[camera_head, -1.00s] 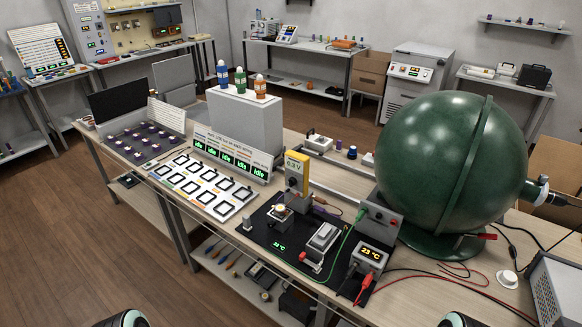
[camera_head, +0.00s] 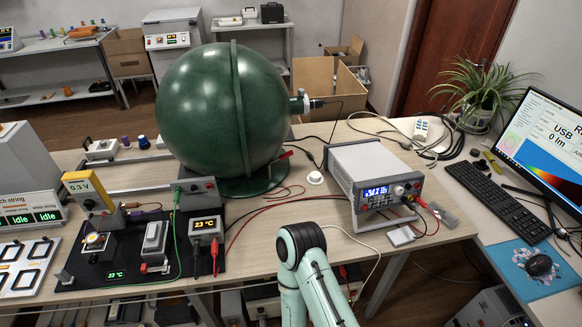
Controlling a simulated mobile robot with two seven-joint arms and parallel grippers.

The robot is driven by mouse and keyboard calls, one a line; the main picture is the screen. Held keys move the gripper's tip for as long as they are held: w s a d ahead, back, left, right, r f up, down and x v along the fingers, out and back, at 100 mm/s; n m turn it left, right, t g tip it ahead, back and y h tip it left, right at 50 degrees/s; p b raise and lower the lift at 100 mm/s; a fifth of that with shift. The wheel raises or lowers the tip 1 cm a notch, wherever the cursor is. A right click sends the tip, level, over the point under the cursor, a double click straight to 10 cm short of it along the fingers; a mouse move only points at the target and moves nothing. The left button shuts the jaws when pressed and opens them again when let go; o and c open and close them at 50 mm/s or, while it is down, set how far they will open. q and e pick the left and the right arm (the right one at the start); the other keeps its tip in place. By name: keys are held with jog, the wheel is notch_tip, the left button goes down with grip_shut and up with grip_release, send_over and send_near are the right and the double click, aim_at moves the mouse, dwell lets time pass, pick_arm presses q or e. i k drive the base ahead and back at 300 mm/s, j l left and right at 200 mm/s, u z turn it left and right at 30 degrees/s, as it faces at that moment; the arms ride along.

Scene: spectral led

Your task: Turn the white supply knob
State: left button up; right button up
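The power supply (camera_head: 362,166) is a grey box with a lit blue display, right of the green sphere on the bench. Its front panel faces the lower right. A round white knob (camera_head: 398,191) sits on that panel beside the display, with small buttons and cable sockets near it. A pale green and white arm link of mine rises from the bottom edge, in front of the bench and to the left of the supply. Neither gripper is in view, and nothing touches the knob.
The green sphere (camera_head: 222,110) stands left of the supply. Red and black cables cross the bench between them. A small white device (camera_head: 401,235) lies before the supply. A keyboard (camera_head: 497,202), monitor (camera_head: 548,135) and plant (camera_head: 478,90) are on the right-hand desk.

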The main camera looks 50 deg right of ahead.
aim_at(398, 190)
jog(key=l+z, duration=0.15)
jog(key=z, duration=0.3)
jog(key=l+z, duration=0.1)
jog(key=z, duration=0.35)
